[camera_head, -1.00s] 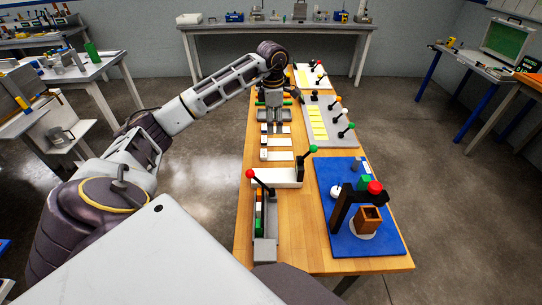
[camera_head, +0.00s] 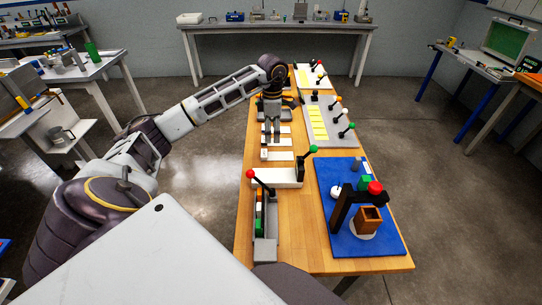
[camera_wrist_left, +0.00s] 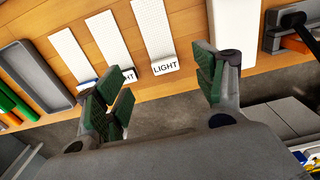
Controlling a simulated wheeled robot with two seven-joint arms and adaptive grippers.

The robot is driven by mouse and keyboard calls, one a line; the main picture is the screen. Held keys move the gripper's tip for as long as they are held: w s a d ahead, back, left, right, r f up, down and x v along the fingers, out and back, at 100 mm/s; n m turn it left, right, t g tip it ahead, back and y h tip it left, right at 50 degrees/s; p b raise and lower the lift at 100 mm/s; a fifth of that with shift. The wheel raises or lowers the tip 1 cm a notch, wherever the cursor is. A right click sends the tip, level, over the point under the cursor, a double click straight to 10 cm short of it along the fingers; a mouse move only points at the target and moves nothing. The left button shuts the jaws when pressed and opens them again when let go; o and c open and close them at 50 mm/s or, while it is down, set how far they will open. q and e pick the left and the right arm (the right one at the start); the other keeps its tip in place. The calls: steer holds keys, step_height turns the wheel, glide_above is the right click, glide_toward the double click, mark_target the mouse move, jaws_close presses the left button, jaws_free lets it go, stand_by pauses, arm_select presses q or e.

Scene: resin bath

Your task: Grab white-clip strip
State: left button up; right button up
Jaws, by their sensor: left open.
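Several flat white strips lie side by side across the wooden table, each with a block-like clip at one end. In the left wrist view the nearest strip (camera_wrist_left: 152,28) has a white clip (camera_wrist_left: 165,67) marked "LIGHT". The middle strip (camera_wrist_left: 108,38) has its clip partly hidden by a finger, and the far strip (camera_wrist_left: 72,54) shows a bluish mark at its end. The nearest strip also shows in the head view (camera_head: 282,156). My left gripper (camera_head: 271,137) is open and empty above the strips' clip ends, its green-padded fingers (camera_wrist_left: 163,88) apart. My right gripper is out of view.
A blue mat (camera_head: 385,238) with a dark frame is front right. A grey board (camera_head: 340,138) with levers is right.

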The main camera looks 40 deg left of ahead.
mark_target(271, 156)
arm_select(q)
step_height(271, 156, down, 3)
steer(key=shift+f, duration=1.05)
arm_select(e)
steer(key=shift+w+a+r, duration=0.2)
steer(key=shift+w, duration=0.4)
arm_select(q)
steer(key=shift+f, duration=0.15)
steer(key=shift+s+a+f+p, duration=0.15)
steer(key=shift+f+p, duration=0.4)
steer(key=shift+f, duration=1.9)
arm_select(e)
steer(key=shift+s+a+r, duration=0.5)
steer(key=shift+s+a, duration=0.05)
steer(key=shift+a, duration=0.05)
